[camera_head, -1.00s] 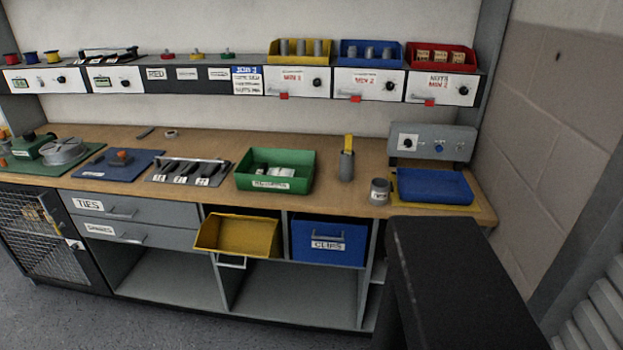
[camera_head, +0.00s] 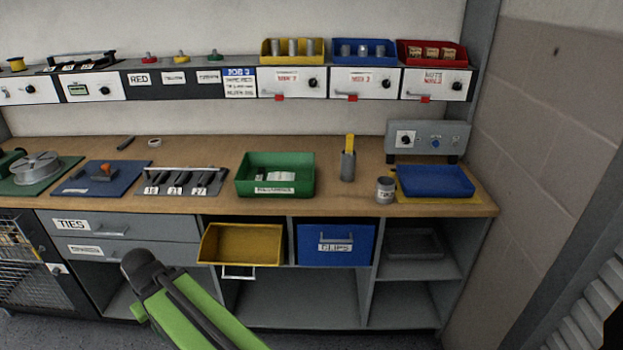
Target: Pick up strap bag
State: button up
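I cannot pick out a strap bag for certain. A green bin (camera_head: 304,178) on the bench holds a few small pale packets (camera_head: 268,174), but they are too small to identify. The label on the bin's front is too blurred to read. My arm, green and dark, reaches up from the bottom edge in front of the lower cabinets. My gripper is not recognisable in the picture, so I cannot see its fingers or any hold.
An open yellow bin (camera_head: 240,244) and a blue CLIPS bin (camera_head: 335,245) sit below the wooden bench (camera_head: 352,198). A blue tray (camera_head: 435,181), a small can (camera_head: 385,190) and a dark cup (camera_head: 348,166) stand on its right side. Several bins line the upper shelf.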

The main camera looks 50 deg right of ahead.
aim_at(294, 178)
jog(key=z, duration=0.1)
jog(key=i, duration=0.85)
jog(key=u, duration=0.05)
